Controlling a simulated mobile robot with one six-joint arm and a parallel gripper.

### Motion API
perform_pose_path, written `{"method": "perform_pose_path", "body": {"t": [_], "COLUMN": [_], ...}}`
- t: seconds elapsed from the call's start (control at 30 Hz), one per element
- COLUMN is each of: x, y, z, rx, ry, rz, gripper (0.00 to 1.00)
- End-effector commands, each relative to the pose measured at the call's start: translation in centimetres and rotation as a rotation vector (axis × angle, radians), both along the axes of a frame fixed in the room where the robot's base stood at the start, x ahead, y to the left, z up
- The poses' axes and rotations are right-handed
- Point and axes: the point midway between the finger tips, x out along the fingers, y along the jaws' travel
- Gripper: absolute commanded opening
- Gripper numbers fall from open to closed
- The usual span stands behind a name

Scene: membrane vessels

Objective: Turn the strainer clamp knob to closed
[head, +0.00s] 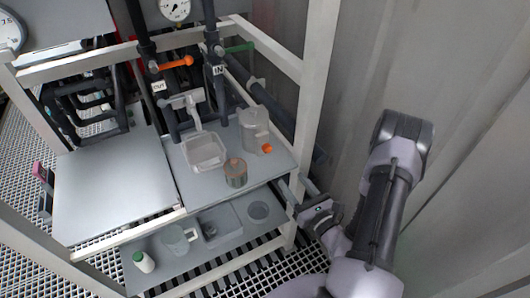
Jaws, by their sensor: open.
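A grey canister (253,128) stands at the right rear of the upper shelf. A small orange knob (267,149) sits low on its right side. This may be the strainer clamp knob; its turn position is too small to tell. A small round mesh-like cylinder (235,174) stands in front of the canister. My gripper (301,198) is open and empty at the right end of the shelf, beside the white frame post. It is apart from the knob, to its lower right in the picture.
A white tray (205,151) stands left of the cylinder. An orange lever (176,62) is on the OUT pipe, and a green lever (238,48) is near the IN pipe. A jug (178,240) and a green-capped bottle (143,261) stand on the lower shelf. The left shelf panel (110,185) is clear.

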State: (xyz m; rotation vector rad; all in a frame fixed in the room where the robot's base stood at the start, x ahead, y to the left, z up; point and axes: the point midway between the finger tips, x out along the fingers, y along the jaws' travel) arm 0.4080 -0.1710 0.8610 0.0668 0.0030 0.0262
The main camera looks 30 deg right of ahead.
Motion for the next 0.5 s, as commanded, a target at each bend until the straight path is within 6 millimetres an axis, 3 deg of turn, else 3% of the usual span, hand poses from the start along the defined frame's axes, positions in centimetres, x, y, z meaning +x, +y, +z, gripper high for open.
{"method": "perform_pose_path", "body": {"t": [0.3,0.5], "x": [9.6,13.6], "y": [0.7,0.7], "z": [0.1,0.0], "rx": [-0.003,-0.003], "ry": [-0.007,-0.006], "rz": [0.013,0.010], "gripper": [0.52,0.52]}}
